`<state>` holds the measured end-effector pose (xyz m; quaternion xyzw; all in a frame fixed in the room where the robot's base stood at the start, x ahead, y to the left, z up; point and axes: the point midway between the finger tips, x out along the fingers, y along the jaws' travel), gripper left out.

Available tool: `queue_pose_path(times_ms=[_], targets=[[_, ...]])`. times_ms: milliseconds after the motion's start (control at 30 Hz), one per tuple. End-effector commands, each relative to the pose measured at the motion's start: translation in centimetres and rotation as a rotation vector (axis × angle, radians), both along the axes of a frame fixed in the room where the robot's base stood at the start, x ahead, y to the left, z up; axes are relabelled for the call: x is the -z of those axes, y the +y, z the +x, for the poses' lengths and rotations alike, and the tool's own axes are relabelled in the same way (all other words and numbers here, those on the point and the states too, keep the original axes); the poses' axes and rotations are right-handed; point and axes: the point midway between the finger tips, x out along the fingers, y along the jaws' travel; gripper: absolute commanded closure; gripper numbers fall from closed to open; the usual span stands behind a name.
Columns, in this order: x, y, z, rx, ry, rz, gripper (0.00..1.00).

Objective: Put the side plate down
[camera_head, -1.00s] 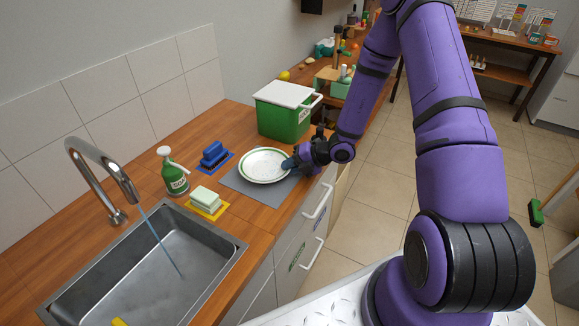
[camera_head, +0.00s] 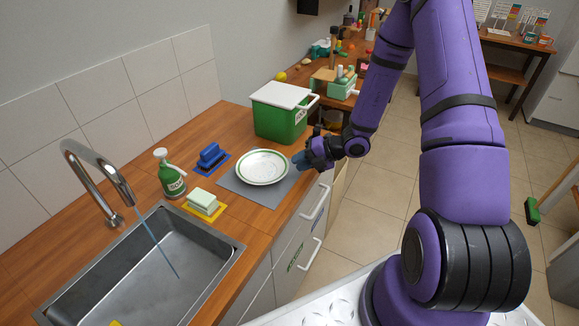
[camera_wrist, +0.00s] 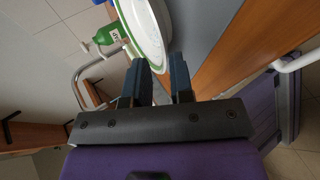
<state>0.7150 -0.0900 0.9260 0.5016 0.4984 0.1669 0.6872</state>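The side plate (camera_head: 262,167), white with a green ring, lies flat on a grey mat (camera_head: 233,187) on the wooden counter. My gripper (camera_head: 298,161) is just right of the plate's rim, with a small gap visible in the head view. In the wrist view my gripper (camera_wrist: 160,62) has its two blue fingers apart with nothing clearly held between them. The plate (camera_wrist: 147,30) shows edge-on just beyond the left finger there.
A green bin with a white lid (camera_head: 280,112) stands behind the mat. The sink (camera_head: 140,270) with running tap is nearer.

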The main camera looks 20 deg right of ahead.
Motion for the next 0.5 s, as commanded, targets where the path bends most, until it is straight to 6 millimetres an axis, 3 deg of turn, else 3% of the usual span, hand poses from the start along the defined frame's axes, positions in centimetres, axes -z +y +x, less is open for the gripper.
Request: queue_pose_path(times_ms=[233, 500], targets=[[-2.4, -3.5, -2.1, 0.002, -0.002, -0.002, 0.78], [-3.7, -4.9, -3.1, -0.011, -0.008, -0.007, 0.78]])
